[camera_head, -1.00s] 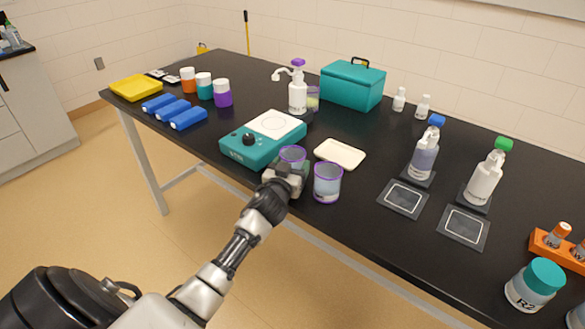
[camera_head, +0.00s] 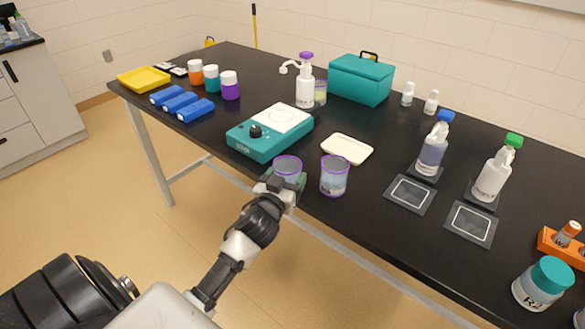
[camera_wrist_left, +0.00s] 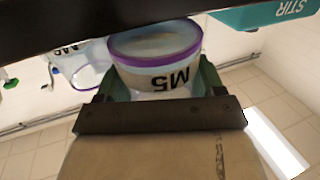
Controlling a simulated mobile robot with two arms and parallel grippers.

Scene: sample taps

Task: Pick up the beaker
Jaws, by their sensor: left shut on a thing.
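A clear beaker with a purple rim (camera_head: 287,163) is at the front edge of the black table, left of a second purple-rimmed beaker (camera_head: 334,176). My left gripper (camera_head: 286,183) is shut on the first beaker, with its fingers on both sides. In the left wrist view the held beaker (camera_wrist_left: 157,58) shows an "M5" label between the green fingers (camera_wrist_left: 158,88). The second beaker (camera_wrist_left: 82,62) shows beside it there. I cannot tell whether the held beaker touches the table. My right gripper is not in view.
A teal stirrer (camera_head: 270,132) stands just behind the held beaker. A white tray (camera_head: 347,149) lies behind the second beaker. Pump bottles (camera_head: 432,155) on dark pads are to the right.

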